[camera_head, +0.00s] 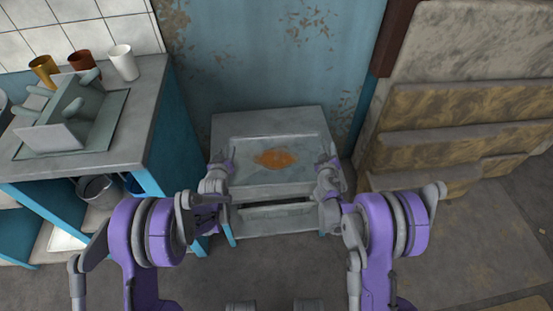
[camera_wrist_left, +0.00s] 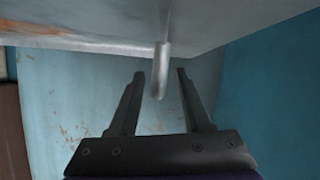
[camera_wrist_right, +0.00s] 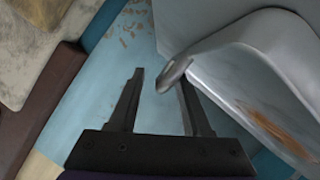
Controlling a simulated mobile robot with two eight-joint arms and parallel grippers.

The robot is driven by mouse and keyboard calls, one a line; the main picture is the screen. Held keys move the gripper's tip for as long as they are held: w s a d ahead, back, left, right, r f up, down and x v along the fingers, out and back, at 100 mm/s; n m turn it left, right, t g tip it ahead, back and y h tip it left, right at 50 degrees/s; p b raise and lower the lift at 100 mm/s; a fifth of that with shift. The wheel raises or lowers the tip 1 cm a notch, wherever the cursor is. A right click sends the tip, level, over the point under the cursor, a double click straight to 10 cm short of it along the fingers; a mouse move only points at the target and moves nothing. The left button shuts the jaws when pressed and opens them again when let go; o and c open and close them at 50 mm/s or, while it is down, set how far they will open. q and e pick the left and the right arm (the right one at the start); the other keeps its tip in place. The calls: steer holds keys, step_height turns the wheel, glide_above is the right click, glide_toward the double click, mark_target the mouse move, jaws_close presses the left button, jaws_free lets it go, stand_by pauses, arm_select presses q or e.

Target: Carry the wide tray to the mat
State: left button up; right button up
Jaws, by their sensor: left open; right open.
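The wide tray (camera_head: 301,174) is grey with an orange-brown stain and rests on a low stand in the middle of the head view. My left gripper (camera_head: 223,166) is at its left end, open, with a handle end (camera_wrist_left: 161,65) between its fingers in the left wrist view. My right gripper (camera_head: 327,164) is at its right end, open. In the right wrist view a curved tray handle (camera_wrist_right: 176,73) reaches between its fingertips. A flat grey-green mat (camera_head: 112,120) lies on the left counter under a grey rack-like object.
The low stand (camera_head: 265,119) backs onto a peeling blue wall. Brown boards (camera_head: 460,103) lean at the right. Floor is clear at the lower right.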

arm_select(q)
jaws_close()
arm_select(e)
jaws_close()
stand_by(1.0)
